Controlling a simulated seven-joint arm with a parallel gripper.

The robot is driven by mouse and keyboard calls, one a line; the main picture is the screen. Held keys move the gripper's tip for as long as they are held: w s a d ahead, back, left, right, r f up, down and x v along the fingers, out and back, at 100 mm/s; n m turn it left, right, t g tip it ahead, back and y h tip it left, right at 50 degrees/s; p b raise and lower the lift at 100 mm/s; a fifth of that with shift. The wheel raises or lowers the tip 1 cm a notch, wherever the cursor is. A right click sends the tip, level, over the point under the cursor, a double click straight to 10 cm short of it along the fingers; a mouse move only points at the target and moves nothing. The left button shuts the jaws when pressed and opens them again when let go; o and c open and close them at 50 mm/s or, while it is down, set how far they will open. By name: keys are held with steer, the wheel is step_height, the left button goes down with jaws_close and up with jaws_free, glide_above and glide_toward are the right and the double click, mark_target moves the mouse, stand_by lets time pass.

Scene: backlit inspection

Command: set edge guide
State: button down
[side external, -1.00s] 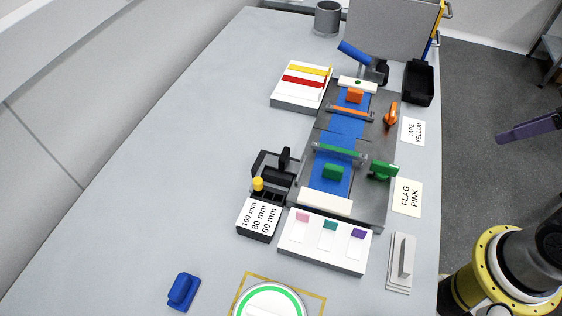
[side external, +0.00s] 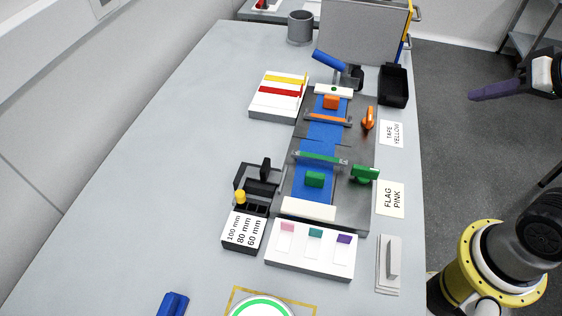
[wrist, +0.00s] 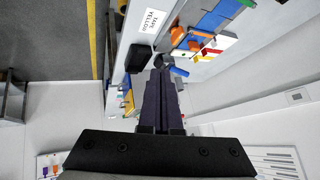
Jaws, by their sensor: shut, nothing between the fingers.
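The edge guide appears to be the black sliding piece (side external: 265,170) with a yellow knob (side external: 240,196), left of the blue strip. The knob stands over the leftmost of several slots, behind a white label (side external: 243,231) reading 100 mm, 80 mm and 60 mm. The knob is nearest the 100 mm column. My gripper (side external: 473,96) has dark purple fingers and hangs over the floor beyond the table's right edge, far from the guide. In the wrist view the fingers (wrist: 160,75) are together and empty. The guide is not clearly visible there.
The blue strip (side external: 322,133) runs under orange and green clamps. Cards read TAPE YELLOW (side external: 391,134) and FLAG PINK (side external: 390,199). A black bin (side external: 393,86), grey panel (side external: 365,32) and grey cup (side external: 300,27) stand behind. The table's left side is clear.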

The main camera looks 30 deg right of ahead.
steer(key=w+a+m+t+y, duration=0.3)
steer(key=w+a+m, duration=0.25)
steer(key=w, duration=0.55)
steer(key=n+g+y, duration=0.3)
steer(key=g+y, duration=0.2)
glide_toward(269, 169)
steer(key=shift+s+d+r, duration=0.65)
steer(key=shift+s+d, duration=1.1)
steer(key=shift+s, duration=0.35)
steer(key=shift+m, duration=0.25)
steer(key=x, duration=0.8)
steer(key=shift+w+a+r, duration=0.2)
steer(key=shift+w+a, duration=0.65)
steer(key=shift+w, duration=0.15)
steer(key=shift+w+a, duration=0.45)
